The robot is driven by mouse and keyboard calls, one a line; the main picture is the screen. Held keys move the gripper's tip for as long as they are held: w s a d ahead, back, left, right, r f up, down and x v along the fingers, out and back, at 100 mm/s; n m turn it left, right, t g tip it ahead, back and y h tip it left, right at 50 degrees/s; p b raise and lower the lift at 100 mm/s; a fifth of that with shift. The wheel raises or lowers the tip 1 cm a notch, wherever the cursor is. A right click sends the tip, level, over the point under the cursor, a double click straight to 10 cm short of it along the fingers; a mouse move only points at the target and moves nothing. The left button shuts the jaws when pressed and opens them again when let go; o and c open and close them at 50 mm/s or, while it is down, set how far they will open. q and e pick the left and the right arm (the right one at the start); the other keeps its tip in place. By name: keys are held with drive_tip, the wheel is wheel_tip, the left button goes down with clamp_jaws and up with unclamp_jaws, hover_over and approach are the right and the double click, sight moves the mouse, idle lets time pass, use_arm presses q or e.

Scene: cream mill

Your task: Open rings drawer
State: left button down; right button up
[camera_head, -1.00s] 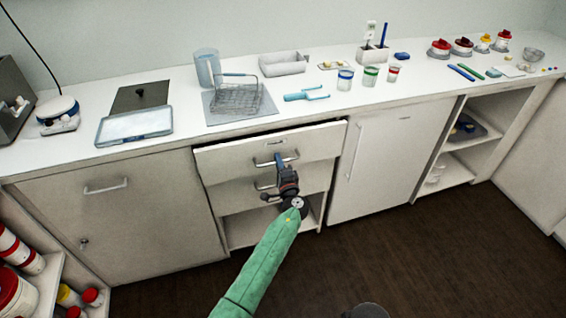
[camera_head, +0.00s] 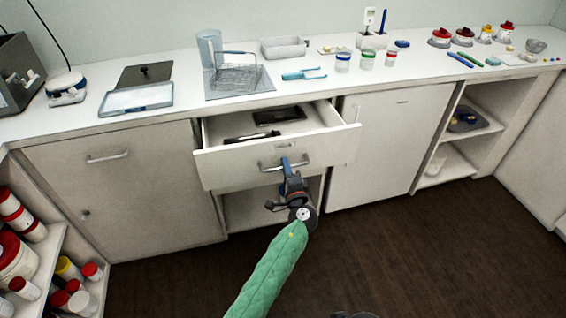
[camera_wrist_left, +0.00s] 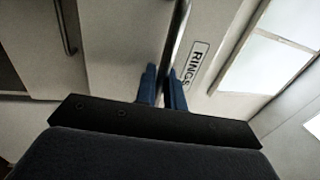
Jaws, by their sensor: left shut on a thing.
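The rings drawer (camera_head: 230,171) is the top drawer under the counter, and it stands pulled out with its inside showing. Dark items (camera_head: 280,116) lie in it. Its bar handle (camera_head: 303,162) is on the front. My left gripper (camera_head: 287,163) is shut on that handle. In the left wrist view the blue fingertips (camera_wrist_left: 165,88) close around the handle bar (camera_wrist_left: 177,40), beside a label reading RINGS (camera_wrist_left: 195,64). My right gripper is not in view.
A cabinet door (camera_head: 120,190) is left of the drawer and a white door (camera_head: 375,145) is right of it, both shut. A wire basket (camera_head: 237,77) stands on the counter above. Dark floor (camera_head: 430,250) is clear in front.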

use_arm(q)
drive_tip(key=r+b+v, duration=0.2)
drive_tip(key=b+v, duration=0.1)
drive_tip(key=v, duration=1)
drive_tip(key=shift+s+r, duration=0.2)
drive_tip(key=shift+s, duration=0.25)
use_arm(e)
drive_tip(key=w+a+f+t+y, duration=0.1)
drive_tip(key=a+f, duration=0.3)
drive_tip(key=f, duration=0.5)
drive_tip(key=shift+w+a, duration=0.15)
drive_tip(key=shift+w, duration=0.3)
use_arm(q)
drive_tip(key=shift+d, duration=0.15)
drive_tip(key=c, duration=1.6)
unclamp_jaws()
drive_tip(key=shift+o, duration=0.2)
drive_tip(key=b+v, duration=0.2)
drive_tip(key=v, duration=0.5)
drive_tip(key=shift+s, duration=0.35)
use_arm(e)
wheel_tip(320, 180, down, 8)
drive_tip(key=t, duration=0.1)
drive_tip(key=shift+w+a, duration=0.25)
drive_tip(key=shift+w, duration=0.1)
use_arm(q)
drive_tip(key=shift+d, duration=0.1)
